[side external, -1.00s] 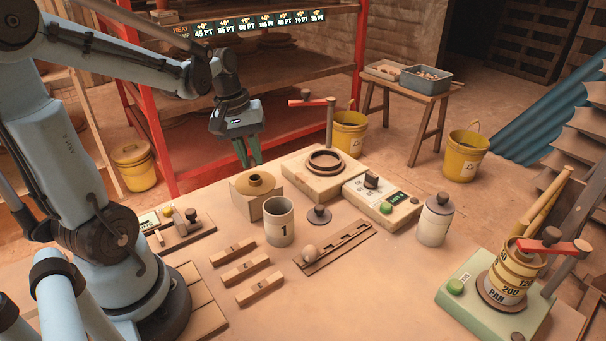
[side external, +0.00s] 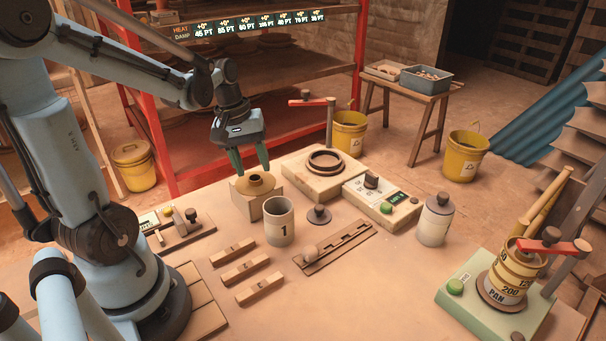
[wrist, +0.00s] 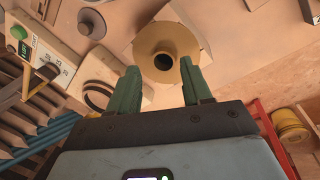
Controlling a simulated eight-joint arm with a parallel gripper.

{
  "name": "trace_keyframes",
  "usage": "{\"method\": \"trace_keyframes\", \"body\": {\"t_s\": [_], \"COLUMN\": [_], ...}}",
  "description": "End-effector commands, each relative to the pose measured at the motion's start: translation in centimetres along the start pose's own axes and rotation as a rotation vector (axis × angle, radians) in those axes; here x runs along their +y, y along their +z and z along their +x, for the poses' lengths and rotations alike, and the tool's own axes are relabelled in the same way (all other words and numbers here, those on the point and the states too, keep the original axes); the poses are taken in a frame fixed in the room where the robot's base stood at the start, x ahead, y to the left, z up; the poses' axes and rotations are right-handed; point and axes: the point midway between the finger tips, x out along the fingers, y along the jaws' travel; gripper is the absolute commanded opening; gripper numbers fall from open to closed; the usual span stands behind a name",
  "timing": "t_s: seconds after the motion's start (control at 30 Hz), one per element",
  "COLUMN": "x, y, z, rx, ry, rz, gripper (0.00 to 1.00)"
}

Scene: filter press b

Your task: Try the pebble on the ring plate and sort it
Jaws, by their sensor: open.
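My gripper (side external: 250,169) is open and empty, pointing down above a tan flanged piece (side external: 255,184) on a box-like stand. In the wrist view that piece (wrist: 150,40), with a dark central hole, lies just beyond my open fingertips (wrist: 162,70).
A green-buttoned panel (side external: 400,205), a lidded jar (side external: 435,220) and a green machine with a pan (side external: 508,275) are rightward. The front middle of the table is clear.

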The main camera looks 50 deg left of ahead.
Motion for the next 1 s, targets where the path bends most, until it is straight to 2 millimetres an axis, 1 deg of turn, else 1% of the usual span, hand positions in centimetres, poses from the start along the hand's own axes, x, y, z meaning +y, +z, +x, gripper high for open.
{"method": "trace_keyframes", "body": {"t_s": [0.2, 0.37, 0.8, 1.0], "x": [0.0, 0.0, 0.0, 0.0], "y": [0.0, 0.0, 0.0, 0.0], "z": [-0.2, -1.5, -8.0, -10.6], "rx": [0.000, 0.000, 0.000, 0.000], "ry": [0.000, 0.000, 0.000, 0.000], "rz": [0.000, -0.001, -0.002, 0.000], "gripper": [0.49, 0.49, 0.49, 0.49]}}
